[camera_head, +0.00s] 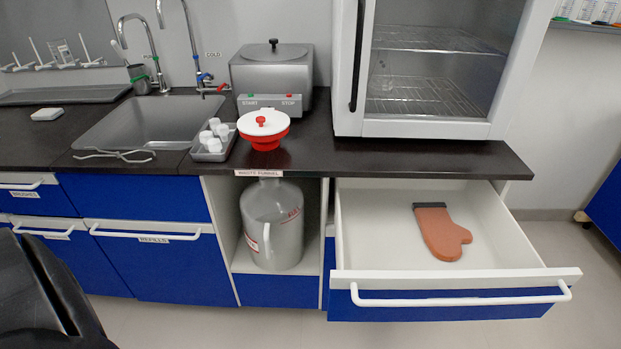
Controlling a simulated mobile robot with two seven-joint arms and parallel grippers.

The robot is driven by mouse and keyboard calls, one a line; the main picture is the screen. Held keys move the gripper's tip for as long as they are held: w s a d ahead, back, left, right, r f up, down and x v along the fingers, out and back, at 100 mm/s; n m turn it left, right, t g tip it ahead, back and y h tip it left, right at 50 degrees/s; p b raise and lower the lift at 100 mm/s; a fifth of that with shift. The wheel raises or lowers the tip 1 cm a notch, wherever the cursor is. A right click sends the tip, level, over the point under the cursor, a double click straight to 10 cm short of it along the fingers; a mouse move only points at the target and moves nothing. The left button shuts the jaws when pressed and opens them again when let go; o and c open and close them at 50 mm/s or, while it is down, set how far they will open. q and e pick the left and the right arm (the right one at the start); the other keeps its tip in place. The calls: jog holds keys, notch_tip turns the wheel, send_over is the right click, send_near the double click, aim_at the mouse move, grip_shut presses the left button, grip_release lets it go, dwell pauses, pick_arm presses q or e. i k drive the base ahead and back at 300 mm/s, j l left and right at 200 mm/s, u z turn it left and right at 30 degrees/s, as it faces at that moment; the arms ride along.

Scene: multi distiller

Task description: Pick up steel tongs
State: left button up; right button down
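A thin, pale grey metal-looking tool with curved ends and loop-like handles, apparently the steel tongs (113,154), lies flat on the dark counter (335,158) at the front edge of the sink. Nothing touches or covers it. A black part of my own body shows at the lower left, well below the tongs. No gripper fingertips of either arm can be seen.
The sink (150,118) has two taps behind it. A tray of small white containers (212,140), a red-and-white funnel (264,130) and a steel distiller (272,75) stand to its right. An open drawer (370,255) with an orange mitt (440,232) juts out at the right.

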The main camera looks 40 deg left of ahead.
aim_at(118, 154)
jog(key=u, duration=2.35)
jog(key=i+j+z, duration=0.1)
jog(key=i, duration=0.25)
